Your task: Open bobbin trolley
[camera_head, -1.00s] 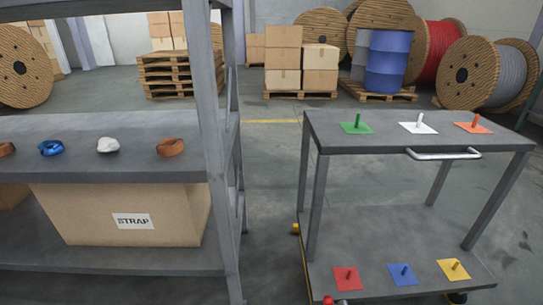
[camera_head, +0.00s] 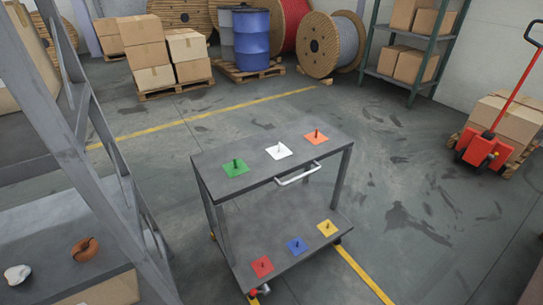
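The bobbin trolley (camera_head: 252,195) is a grey two-tier cart in the middle of the head view. Its top shelf carries a green (camera_head: 236,168), a white (camera_head: 279,151) and an orange plate (camera_head: 316,137), each with an upright peg. Its lower shelf carries a red (camera_head: 262,266), a blue (camera_head: 297,245) and a yellow plate (camera_head: 327,228) with pegs. A white handle bar (camera_head: 298,175) sits on the near right edge of the top shelf. Neither of my grippers is in view.
A grey shelf rack (camera_head: 75,130) stands close on the left, with a white (camera_head: 17,274) and a brown item (camera_head: 85,249) on it. A red pallet jack (camera_head: 487,150) with boxes is at the right. Cable reels, a blue drum (camera_head: 249,38) and boxes line the back. Floor right of the trolley is clear.

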